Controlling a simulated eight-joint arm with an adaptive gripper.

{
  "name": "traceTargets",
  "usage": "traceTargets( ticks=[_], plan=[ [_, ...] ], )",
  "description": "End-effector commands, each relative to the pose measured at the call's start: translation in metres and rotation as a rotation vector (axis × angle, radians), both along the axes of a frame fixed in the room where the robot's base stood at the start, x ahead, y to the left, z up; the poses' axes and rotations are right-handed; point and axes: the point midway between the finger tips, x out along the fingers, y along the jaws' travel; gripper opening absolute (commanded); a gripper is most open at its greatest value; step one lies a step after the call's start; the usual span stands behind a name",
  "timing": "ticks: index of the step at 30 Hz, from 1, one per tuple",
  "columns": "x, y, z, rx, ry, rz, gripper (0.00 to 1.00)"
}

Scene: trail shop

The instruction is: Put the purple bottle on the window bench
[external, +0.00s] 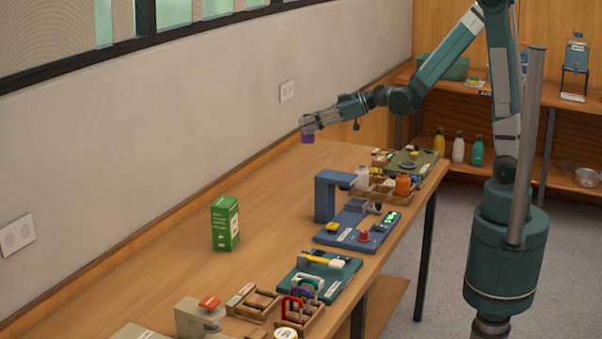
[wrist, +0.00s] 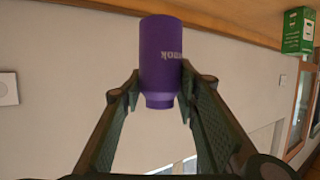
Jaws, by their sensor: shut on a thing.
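The purple bottle (wrist: 161,58) is between the fingers of my gripper (wrist: 158,95) in the wrist view. My gripper is shut on its narrower neck end. The wrist picture is upside down, so the bottle is roughly upright with its neck up. In the external view the bottle (external: 307,136) shows as a small purple patch below my gripper (external: 308,124), partly hidden by the fingers. It is over the wall side of the long wooden window bench (external: 275,205), beyond the green box. I cannot tell how much gap is under it.
A green box (external: 225,222) stands on the bench; it also shows in the wrist view (wrist: 298,30). A blue device (external: 345,215), trays, and small white and orange bottles line the bench's right edge. Bare wood lies along the wall. Shelves with several bottles stand at the back right.

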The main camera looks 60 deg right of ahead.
Motion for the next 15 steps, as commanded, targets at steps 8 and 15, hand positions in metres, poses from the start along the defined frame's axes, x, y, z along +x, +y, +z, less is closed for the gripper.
traceTargets(
  ticks=[8,15],
  plan=[
    [-0.06,0.003,-0.013,0.001,0.0,0.191,0.14],
    [-0.117,0.009,-0.014,0.002,0.0,0.37,0.14]
  ],
)
